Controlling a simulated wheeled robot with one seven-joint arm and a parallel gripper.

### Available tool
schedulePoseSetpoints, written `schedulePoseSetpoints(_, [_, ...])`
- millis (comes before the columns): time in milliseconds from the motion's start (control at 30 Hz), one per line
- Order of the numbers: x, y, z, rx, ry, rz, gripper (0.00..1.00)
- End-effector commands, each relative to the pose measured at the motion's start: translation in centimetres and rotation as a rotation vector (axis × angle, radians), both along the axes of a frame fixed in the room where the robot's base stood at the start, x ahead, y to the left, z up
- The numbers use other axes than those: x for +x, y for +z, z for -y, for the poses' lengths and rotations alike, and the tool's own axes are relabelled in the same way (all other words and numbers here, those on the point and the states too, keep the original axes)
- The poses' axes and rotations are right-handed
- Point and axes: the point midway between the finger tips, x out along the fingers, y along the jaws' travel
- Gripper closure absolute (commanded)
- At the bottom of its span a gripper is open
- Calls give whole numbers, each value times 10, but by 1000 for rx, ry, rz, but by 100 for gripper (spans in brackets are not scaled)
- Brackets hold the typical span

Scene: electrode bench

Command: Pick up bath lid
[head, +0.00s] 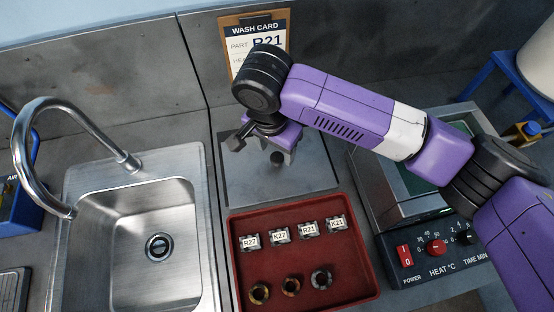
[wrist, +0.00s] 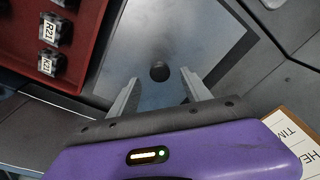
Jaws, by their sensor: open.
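The bath lid (head: 250,188) looks like a flat grey metal plate lying on the bench behind the red tray, with a small dark round knob (head: 276,159) at its middle. In the wrist view the lid (wrist: 195,42) fills the middle, and its knob (wrist: 160,71) appears between and just beyond my fingertips. My gripper (head: 281,158) is open and empty above the lid and points down. In the wrist view my gripper (wrist: 159,82) shows both fingers apart on either side of the knob. I cannot tell the remaining height. My gripper and wrist hide part of the lid's far side.
The red tray (head: 364,281) holds labelled blocks and several rings close in front of the lid. The heated bath (head: 437,255), with knobs and a red switch, stands right, partly under my arm. A sink (head: 90,240) with a tall faucet is left. A wash card (head: 240,43) stands behind.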

Motion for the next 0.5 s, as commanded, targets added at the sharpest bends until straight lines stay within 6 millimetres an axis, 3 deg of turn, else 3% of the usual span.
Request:
schedulePoseSetpoints(200, [3, -25, 2, -1, -1, 0, 44])
schedulePoseSetpoints(500, [3, -29, 2, 1, 0, 0, 45])
